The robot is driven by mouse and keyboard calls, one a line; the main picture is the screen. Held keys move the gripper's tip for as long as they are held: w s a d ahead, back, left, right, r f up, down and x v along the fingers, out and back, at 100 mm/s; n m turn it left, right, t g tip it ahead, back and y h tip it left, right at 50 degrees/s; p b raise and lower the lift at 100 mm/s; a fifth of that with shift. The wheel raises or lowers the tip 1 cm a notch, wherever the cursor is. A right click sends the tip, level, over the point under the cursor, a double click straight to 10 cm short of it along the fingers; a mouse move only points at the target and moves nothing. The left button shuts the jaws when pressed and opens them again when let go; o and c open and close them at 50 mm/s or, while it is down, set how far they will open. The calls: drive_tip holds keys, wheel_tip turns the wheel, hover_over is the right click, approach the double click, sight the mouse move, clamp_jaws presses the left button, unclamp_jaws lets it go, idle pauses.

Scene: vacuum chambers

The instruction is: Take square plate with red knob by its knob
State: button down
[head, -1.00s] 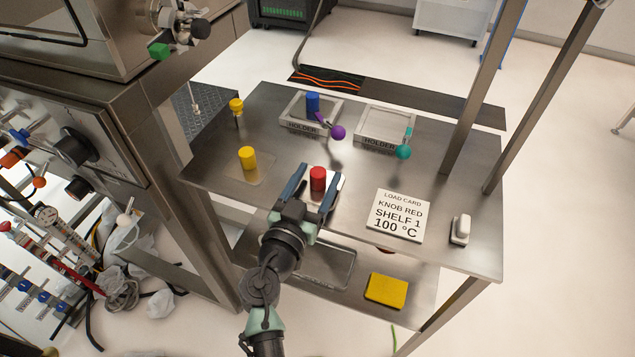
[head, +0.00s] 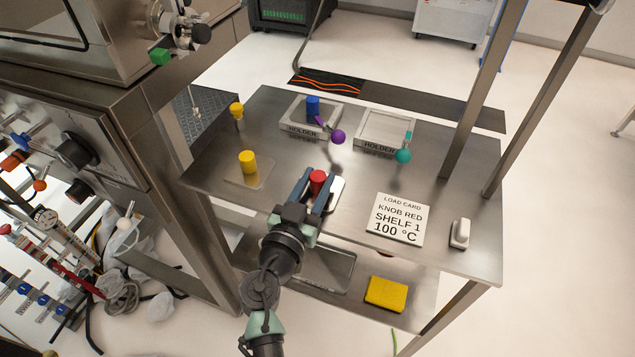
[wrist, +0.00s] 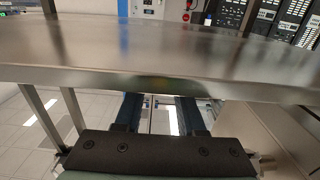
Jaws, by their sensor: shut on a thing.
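The red knob (head: 317,178) stands upright on its square plate, on the steel table. Only part of the bright plate (head: 338,190) shows, beside the right finger. My gripper (head: 316,187) is shut on the red knob, one finger on each side. In the wrist view the fingers (wrist: 160,112) show below a broad steel surface, which hides their tips; the knob cannot be seen there.
A plate with a yellow knob (head: 248,162) lies to the left. Behind are two holders (head: 300,130) (head: 376,148), one with a blue knob (head: 313,105). A load card (head: 397,218) reading "KNOB RED, SHELF 1, 100 °C" lies to the right. A yellow block (head: 386,294) is on the lower shelf.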

sight(316, 180)
drive_tip(key=shift+r+p, duration=1.35)
drive_tip(key=shift+r, duration=1.1)
drive_tip(key=b+v, duration=0.3)
drive_tip(key=v, duration=1)
drive_tip(key=shift+b, duration=0.3)
